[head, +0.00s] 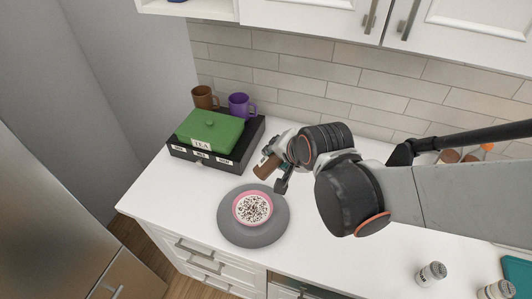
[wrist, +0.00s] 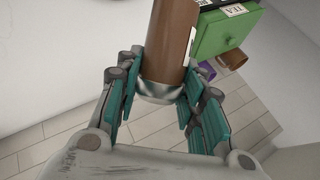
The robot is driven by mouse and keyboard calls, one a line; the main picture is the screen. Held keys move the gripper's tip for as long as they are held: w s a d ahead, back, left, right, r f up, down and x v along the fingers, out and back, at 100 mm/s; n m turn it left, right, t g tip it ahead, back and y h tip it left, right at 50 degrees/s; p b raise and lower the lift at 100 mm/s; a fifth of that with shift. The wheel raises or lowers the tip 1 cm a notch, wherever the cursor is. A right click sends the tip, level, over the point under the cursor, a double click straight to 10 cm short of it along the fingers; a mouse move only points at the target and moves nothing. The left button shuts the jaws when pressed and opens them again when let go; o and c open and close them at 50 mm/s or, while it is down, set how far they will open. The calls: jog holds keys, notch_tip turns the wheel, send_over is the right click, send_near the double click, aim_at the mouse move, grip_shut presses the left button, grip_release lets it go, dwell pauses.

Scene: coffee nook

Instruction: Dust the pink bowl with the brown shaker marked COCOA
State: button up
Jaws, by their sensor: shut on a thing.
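My gripper (head: 279,172) is shut on the brown shaker (head: 266,167), which is held tilted above the counter, up and to the right of the pink bowl in the head view. In the wrist view the shaker (wrist: 170,38) sits between the fingers (wrist: 158,88), its silvery end near them. Part of a pale label shows on its side, but I cannot read it. The pink bowl (head: 237,209) stands on a round grey mat (head: 252,237). Its pale contents are covered with dark specks.
A black tea box (head: 222,164) with a green lid (head: 210,130) stands at the back left. A brown mug (head: 204,97) and a purple mug (head: 240,105) are behind it. White shakers (head: 431,273) stand at the front right. Counter is clear left of the mat.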

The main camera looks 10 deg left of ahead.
jog(key=s+a+n+g+y, duration=0.1)
jog(key=s+a+n, duration=0.1)
jog(key=s+a, duration=0.4)
jog(key=shift+s+a, duration=0.4)
jog(key=shift+a, duration=0.1)
jog(key=f+m+g+y+b, duration=0.1)
jog(key=g+y+b, duration=0.1)
jog(key=f+m+g+y+b, duration=0.1)
jog(key=m+g+y+b, duration=0.1)
jog(key=b, duration=0.1)
jog(key=f+m+g+y+b, duration=0.1)
jog(key=g+y+b, duration=0.1)
jog(key=g, duration=0.1)
jog(key=shift+w, duration=0.25)
